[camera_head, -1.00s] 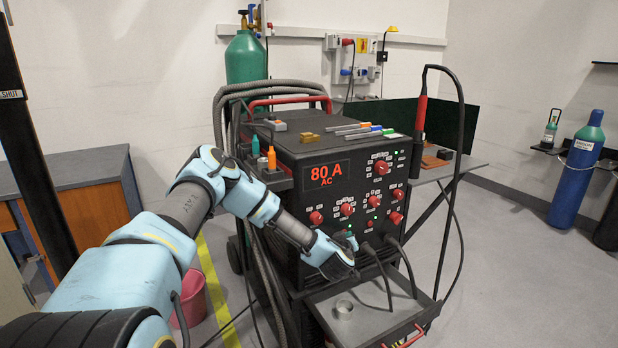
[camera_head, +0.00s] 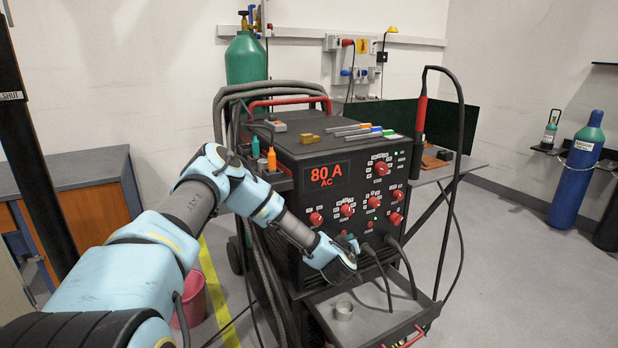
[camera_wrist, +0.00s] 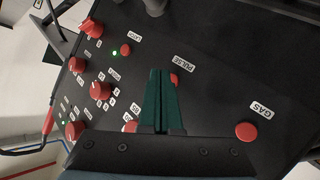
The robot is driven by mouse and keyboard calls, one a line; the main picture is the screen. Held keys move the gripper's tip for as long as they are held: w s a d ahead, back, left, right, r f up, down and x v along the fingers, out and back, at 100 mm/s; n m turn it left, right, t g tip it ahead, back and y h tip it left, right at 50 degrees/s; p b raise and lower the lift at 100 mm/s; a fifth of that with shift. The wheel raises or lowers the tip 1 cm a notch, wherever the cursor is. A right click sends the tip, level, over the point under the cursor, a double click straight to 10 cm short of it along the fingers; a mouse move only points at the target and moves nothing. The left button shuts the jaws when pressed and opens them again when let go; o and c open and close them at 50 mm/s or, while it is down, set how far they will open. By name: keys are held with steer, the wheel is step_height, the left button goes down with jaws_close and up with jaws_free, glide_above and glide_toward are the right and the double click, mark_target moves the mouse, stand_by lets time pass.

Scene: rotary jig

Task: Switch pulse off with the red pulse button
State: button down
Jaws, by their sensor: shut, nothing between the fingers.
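The red pulse button (camera_wrist: 175,79) sits on the black front panel beside the PULSE label (camera_wrist: 184,63) in the wrist view. It is partly hidden behind my gripper's fingertips. My gripper (camera_wrist: 160,72) is shut and empty, its dark green fingers pointing at the panel just beside the button. I cannot tell whether they touch it. In the head view my gripper (camera_head: 350,242) is at the lower part of the welder's front (camera_head: 335,228) and hides the button. No lit lamp shows beside the pulse button.
A red GAS button (camera_wrist: 246,131) is to the right in the wrist view. Red knobs (camera_wrist: 100,90) and another red button (camera_wrist: 126,49) beside a lit green lamp (camera_wrist: 114,53) are to the left. Cable plugs (camera_head: 367,249) stick out beside my gripper, above a tray (camera_head: 380,322).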

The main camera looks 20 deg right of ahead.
steer(key=s+d+p, duration=0.1)
steer(key=s, duration=0.5)
stand_by(0.5)
steer(key=a+r+m+g+y, duration=0.25)
steer(key=a+r, duration=0.35)
steer(key=a, duration=0.5)
steer(key=a+r+m+g+y, duration=0.15)
steer(key=a+r+g, duration=0.35)
steer(key=a, duration=0.7)
steer(key=s+a+r+n+g+y, duration=0.1)
steer(key=s+a+r+n, duration=0.1)
steer(key=s+a+r, duration=0.3)
steer(key=s+a+r+n+g+y, duration=0.1)
steer(key=s+a+r, duration=0.4)
steer(key=s+a, duration=0.6)
steer(key=a+g+y, duration=0.1)
steer(key=a, duration=0.4)
steer(key=shift+s+a+r+n+y, duration=0.15)
steer(key=shift+r+n+y, duration=0.15)
steer(key=shift+n, duration=0.1)
